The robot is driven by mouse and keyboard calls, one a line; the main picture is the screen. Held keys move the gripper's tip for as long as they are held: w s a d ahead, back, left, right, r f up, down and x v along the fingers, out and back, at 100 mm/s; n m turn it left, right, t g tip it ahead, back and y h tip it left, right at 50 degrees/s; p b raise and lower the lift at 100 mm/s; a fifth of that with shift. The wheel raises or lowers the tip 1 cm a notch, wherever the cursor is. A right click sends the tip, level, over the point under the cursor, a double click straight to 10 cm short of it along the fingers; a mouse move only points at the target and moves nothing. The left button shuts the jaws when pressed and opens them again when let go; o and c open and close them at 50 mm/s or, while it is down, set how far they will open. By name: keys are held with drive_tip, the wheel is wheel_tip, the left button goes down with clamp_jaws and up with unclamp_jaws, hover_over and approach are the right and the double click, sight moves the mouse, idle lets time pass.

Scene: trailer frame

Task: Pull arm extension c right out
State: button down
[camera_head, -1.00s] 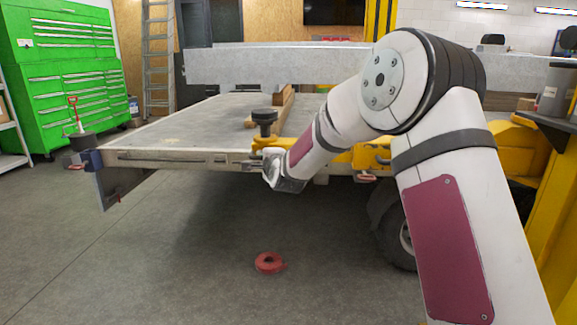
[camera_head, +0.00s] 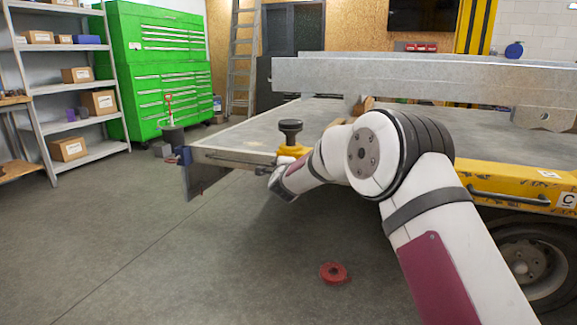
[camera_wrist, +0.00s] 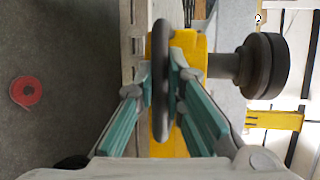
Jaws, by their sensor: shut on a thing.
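My gripper (camera_wrist: 159,84) is shut on a dark handle bar (camera_wrist: 160,45), which runs between its teal and grey fingers in the wrist view. Right behind the bar is a yellow block (camera_wrist: 187,45) with a black round knob (camera_wrist: 262,66) on its side. In the head view my gripper (camera_head: 280,184) is at the trailer's side edge, below the yellow block (camera_head: 293,150) and its upright black knob (camera_head: 290,127). My own forearm hides part of the yellow extension there.
A red ring (camera_head: 333,273) lies on the floor; it also shows in the wrist view (camera_wrist: 26,91). The trailer bed (camera_head: 245,132) carries a long grey beam (camera_head: 400,75). A wheel (camera_head: 530,260) is at the right. Green cabinets (camera_head: 160,75) stand back left. The front-left floor is clear.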

drive_tip(key=shift+s+a, duration=0.15)
drive_tip(key=shift+a, duration=0.35)
drive_tip(key=c, duration=1.7)
unclamp_jaws()
drive_tip(key=shift+o, duration=0.2)
drive_tip(key=shift+d, duration=0.15)
drive_tip(key=a+v, duration=0.1)
drive_tip(key=v, duration=1.1)
drive_tip(key=shift+d, duration=0.45)
drive_tip(key=shift+r, duration=0.1)
